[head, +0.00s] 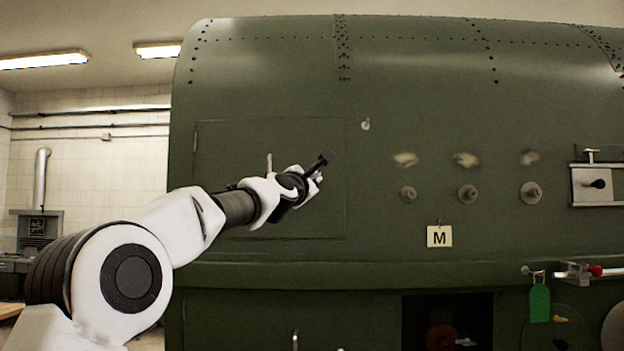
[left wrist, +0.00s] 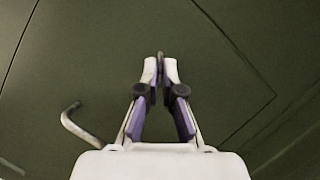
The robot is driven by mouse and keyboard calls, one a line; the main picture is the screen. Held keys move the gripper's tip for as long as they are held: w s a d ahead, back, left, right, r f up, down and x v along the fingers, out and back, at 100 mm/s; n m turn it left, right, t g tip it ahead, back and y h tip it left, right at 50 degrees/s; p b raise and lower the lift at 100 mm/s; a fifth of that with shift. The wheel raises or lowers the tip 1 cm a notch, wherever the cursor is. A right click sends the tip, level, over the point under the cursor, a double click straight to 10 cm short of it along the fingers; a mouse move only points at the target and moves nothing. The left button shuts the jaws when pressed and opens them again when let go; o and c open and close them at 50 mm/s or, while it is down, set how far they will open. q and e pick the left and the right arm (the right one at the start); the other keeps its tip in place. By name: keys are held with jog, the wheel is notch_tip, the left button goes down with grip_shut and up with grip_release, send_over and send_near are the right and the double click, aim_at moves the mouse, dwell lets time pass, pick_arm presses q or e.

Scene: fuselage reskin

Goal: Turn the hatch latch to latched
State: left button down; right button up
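The hatch is a rectangular green panel (head: 225,150) outlined in the fuselage side. My left gripper (head: 313,178) is in front of its right half. A short dark bar (head: 324,160), apparently the latch handle, sticks out past the fingers, tilted up to the right. In the left wrist view, the fingertips (left wrist: 160,68) are nearly together, with a thin dark piece (left wrist: 160,62) between them. The latch's base is hidden by the gripper. A grey bent handle (left wrist: 75,120) stands left of the fingers and also shows in the head view (head: 269,162). My right gripper is not in view.
A small pale fitting (head: 365,125) sits right of the hatch. Several round grey knobs (head: 467,193) and a card marked M (head: 439,236) are further right. A ledge (head: 400,274) runs below, with a green tag (head: 540,303) hanging at the lower right.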

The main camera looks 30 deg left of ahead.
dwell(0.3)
pick_arm(q)
jog(key=m+p, duration=0.2)
jog(key=p, duration=0.2)
jog(key=m+g+h+p, duration=0.1)
jog(key=m+p, duration=0.2)
jog(key=p, duration=0.1)
jog(key=m+g+h+p, duration=0.1)
jog(key=m+p, duration=0.2)
jog(key=p, duration=0.1)
jog(key=shift+a+r, duration=0.1)
jog(key=shift+r, duration=0.2)
jog(key=c, duration=1.3)
grip_release()
jog(key=shift+a, duration=0.1)
jog(key=shift+c, duration=0.2)
